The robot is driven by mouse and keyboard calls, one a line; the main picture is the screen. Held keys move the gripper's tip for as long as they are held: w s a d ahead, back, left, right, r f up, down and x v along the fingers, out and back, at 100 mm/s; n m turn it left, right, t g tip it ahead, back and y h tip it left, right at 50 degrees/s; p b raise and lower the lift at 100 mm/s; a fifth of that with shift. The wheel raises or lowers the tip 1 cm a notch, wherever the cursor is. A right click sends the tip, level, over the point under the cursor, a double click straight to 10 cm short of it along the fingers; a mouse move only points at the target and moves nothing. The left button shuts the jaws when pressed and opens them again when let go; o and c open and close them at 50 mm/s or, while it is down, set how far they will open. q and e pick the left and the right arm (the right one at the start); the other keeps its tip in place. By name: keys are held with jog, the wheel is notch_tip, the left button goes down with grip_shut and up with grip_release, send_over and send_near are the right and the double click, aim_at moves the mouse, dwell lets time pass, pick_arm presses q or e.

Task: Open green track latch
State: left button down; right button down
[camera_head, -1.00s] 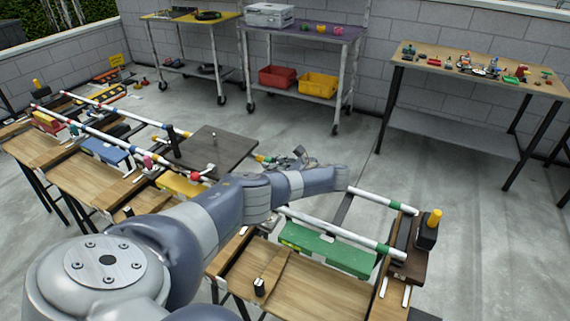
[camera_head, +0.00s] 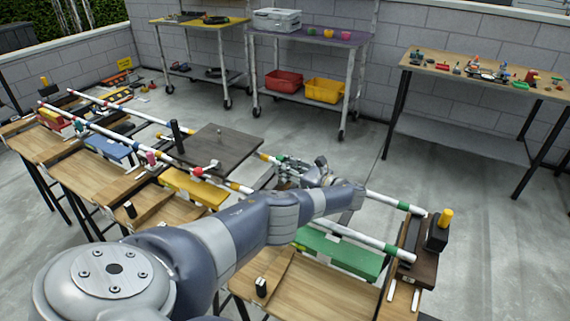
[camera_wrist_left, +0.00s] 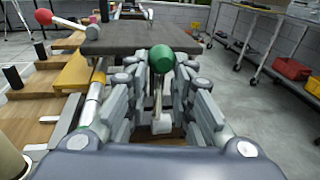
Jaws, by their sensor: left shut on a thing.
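The green ball knob of the latch (camera_wrist_left: 161,59) shows in the left wrist view, on a thin metal stem with a pale block below it. My left gripper (camera_wrist_left: 162,92) has its fingers on both sides of the knob and stem and is shut on it. In the head view my left gripper (camera_head: 292,170) is beside the right edge of the dark plate, and the green knob is hidden there. The green track block (camera_head: 338,253) lies under white-and-green rails on the right. My right gripper is in neither view.
The dark plate (camera_head: 218,146) stands just past my left gripper. A red ball knob (camera_head: 197,172) sits on another latch to its left. A yellow block (camera_head: 193,187) lies below that rail. Carts and a side table stand behind, with open floor between.

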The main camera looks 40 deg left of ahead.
pick_arm(q)
jog(key=c, duration=1.4)
grip_release()
jog(key=shift+f, duration=0.1)
jog(key=shift+d, duration=0.15)
jog(key=w+d, duration=0.1)
jog(key=d, duration=1)
jog(key=shift+d+r, duration=0.4)
jog(key=shift+r, duration=0.05)
